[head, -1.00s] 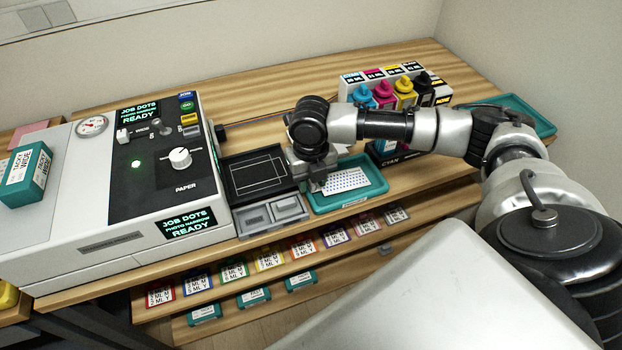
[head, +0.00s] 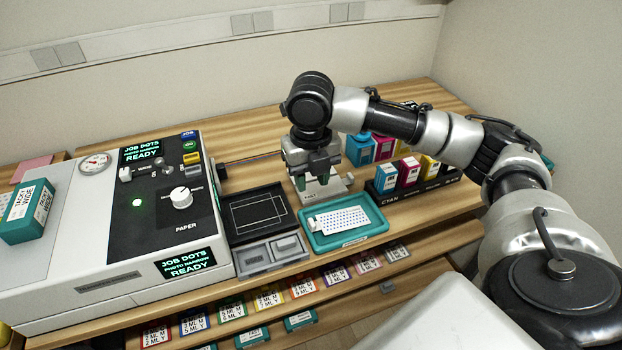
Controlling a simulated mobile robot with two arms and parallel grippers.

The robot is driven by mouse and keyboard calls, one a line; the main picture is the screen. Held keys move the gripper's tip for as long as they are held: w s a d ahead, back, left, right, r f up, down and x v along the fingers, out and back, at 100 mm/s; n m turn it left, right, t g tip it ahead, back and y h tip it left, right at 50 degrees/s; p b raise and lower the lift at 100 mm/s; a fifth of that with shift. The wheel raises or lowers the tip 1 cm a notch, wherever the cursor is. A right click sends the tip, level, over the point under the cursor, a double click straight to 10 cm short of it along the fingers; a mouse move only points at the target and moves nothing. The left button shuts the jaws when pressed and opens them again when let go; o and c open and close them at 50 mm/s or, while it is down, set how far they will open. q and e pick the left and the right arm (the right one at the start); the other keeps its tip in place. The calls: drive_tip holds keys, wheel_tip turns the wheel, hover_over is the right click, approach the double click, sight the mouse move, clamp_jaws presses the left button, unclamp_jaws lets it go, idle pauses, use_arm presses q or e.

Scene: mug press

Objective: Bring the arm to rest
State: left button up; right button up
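My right arm reaches in from the right, and its gripper (head: 312,182) points down over a small white stand (head: 335,187) behind the teal tray. Its two fingers are apart, and I see nothing held between them. The teal tray (head: 372,229) lies in front of the gripper, with a white sheet of blue dots (head: 340,220) in it. My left gripper is not in view.
The white press (head: 95,255) stands at the left, its screens reading READY. A black framed plate (head: 258,212) lies between press and tray. Ink containers (head: 410,170) stand right of the gripper, under my forearm. Coloured cards (head: 268,297) line the lower shelf.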

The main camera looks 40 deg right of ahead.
drive_tip(key=shift+f, duration=0.1)
drive_tip(key=s+a+f+m, duration=0.1)
drive_tip(key=a+f, duration=0.1)
drive_tip(key=a+f+m, duration=0.1)
drive_tip(key=a+f, duration=0.1)
drive_tip(key=a, duration=0.1)
drive_tip(key=s+a+f+m+y, duration=0.1)
drive_tip(key=a+f+m, duration=0.1)
drive_tip(key=a+f, duration=0.1)
drive_tip(key=shift+s+f+t, duration=0.1)
drive_tip(key=shift+s+t, duration=0.25)
drive_tip(key=shift+t, duration=0.05)
drive_tip(key=s+a+f+m+t+y, duration=0.1)
drive_tip(key=s+a+f+m+y, duration=0.1)
drive_tip(key=s+a+f+m, duration=0.4)
drive_tip(key=s+d+f+m+t+h, duration=0.1)
drive_tip(key=s+d+f+m, duration=0.15)
drive_tip(key=s+m, duration=0.6)
drive_tip(key=s+d+f+m+t+h, duration=0.15)
drive_tip(key=s+d+m, duration=0.25)
drive_tip(key=m, duration=0.9)
wheel_tip(320, 180, down, 24)
drive_tip(key=g, duration=0.2)
drive_tip(key=s+d+f+g+p, duration=0.1)
drive_tip(key=s+d+f, duration=0.1)
drive_tip(key=s+f, duration=1.3)
drive_tip(key=shift+s+d+f, duration=0.3)
drive_tip(key=shift+s+f, duration=0.05)
drive_tip(key=shift+f, duration=0.5)
